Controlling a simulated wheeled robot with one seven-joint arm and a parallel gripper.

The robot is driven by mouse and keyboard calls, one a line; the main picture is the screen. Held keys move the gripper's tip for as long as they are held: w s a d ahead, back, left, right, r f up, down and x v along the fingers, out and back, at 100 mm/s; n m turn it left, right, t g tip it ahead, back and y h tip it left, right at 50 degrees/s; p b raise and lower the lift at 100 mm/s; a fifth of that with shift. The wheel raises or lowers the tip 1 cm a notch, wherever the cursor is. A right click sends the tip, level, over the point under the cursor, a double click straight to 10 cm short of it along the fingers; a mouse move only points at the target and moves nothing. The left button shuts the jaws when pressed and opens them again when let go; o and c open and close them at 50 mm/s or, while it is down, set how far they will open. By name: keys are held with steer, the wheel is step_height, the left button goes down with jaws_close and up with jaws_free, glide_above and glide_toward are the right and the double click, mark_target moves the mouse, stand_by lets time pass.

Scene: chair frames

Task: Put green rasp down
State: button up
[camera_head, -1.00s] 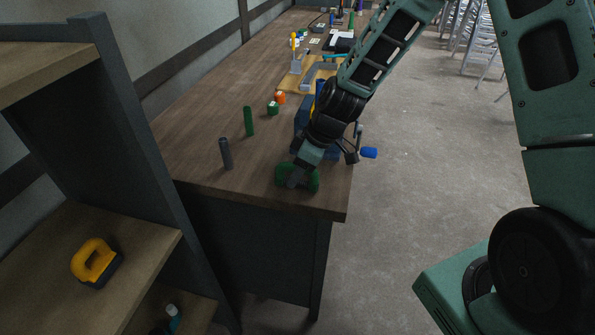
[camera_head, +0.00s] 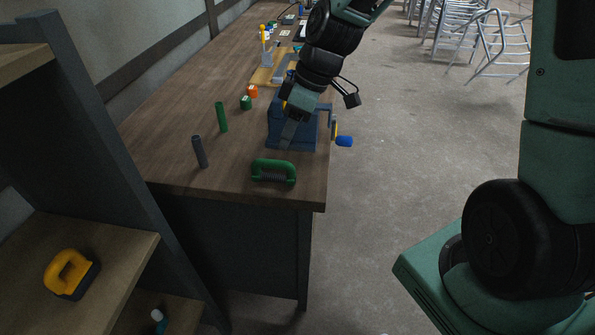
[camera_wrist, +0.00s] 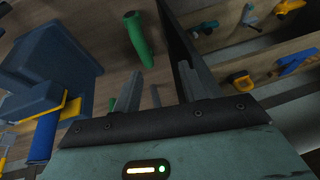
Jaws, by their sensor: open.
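The green rasp (camera_head: 274,172), a green handle over a dark toothed underside, rests on the wooden workbench (camera_head: 180,105) near its front edge. The green handle of the rasp (camera_wrist: 138,38) shows beyond the fingertips there.
A grey cylinder (camera_head: 200,152) and a green cylinder (camera_head: 222,117) stand upright left of the rasp. Small green (camera_head: 246,103) and orange (camera_head: 252,91) pieces lie farther back. A shelf at left holds a yellow-handled tool (camera_head: 70,274). Floor right of the bench is clear nearby.

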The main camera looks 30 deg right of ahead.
steer(key=s+a+r+m+h, duration=0.1)
steer(key=s+a, duration=0.2)
steer(key=s, duration=0.4)
steer(key=s+a+r+m+h, duration=0.1)
steer(key=s+a, duration=0.2)
steer(key=s, duration=0.5)
steer(key=s+a+r+g+h, duration=0.1)
steer(key=s+a, duration=0.2)
steer(key=s, duration=0.5)
steer(key=shift+r+m+h, duration=0.3)
steer(key=shift+r+m, duration=0.05)
steer(key=shift+m, duration=0.05)
steer(key=shift+o, duration=0.5)
